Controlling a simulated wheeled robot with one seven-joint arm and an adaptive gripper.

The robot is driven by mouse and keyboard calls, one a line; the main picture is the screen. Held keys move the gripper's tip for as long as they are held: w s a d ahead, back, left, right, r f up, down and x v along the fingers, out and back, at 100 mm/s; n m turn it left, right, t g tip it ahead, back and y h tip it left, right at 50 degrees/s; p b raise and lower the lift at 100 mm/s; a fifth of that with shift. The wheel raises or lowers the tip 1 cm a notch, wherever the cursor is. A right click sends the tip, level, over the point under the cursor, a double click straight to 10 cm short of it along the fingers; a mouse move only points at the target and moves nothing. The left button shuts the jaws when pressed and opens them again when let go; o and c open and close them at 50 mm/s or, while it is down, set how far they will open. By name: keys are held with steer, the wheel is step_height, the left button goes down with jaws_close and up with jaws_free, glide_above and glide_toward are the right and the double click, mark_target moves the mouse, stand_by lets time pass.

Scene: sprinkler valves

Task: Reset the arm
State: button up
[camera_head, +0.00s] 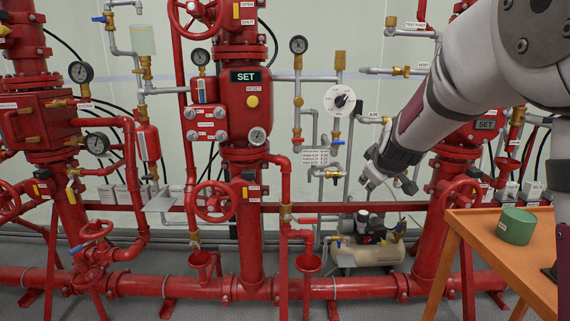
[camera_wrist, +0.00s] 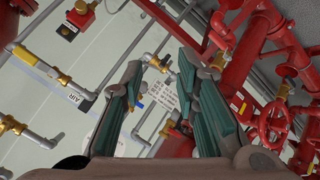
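My gripper (camera_head: 376,180) hangs at the end of my grey arm, right of the middle in the head view, in front of the pipes and above the compressor. In the wrist view my gripper (camera_wrist: 165,75) shows two fingers with teal pads standing well apart, with nothing between them. Behind the gap are a white label plate (camera_wrist: 161,90) and thin grey pipes. In the head view the gripper points down and to the left and seems clear of the pipes, though the exact distance cannot be told.
A red valve riser with a SET panel (camera_head: 246,77) stands in the middle, with a red handwheel (camera_head: 214,203) in front. An orange table (camera_head: 490,245) bearing a green cylinder (camera_head: 516,226) stands at the lower right. A small compressor (camera_head: 366,250) sits on the floor. Red pipes run low across the front.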

steer(key=s+a+f+m+g, duration=0.1)
steer(key=s+m+g, duration=0.15)
steer(key=s, duration=1.45)
steer(key=s+a+f+m+g+y, duration=0.15)
steer(key=s+g, duration=0.25)
steer(key=s, duration=1.3)
steer(key=s+a+f+m+g, duration=0.1)
steer(key=s+m+g, duration=0.2)
steer(key=s, duration=1.4)
step_height(320, 180, up, 24)
steer(key=t+p, duration=0.3)
steer(key=p, duration=1.9)
steer(key=shift+s, duration=0.2)
steer(key=shift+t, duration=0.25)
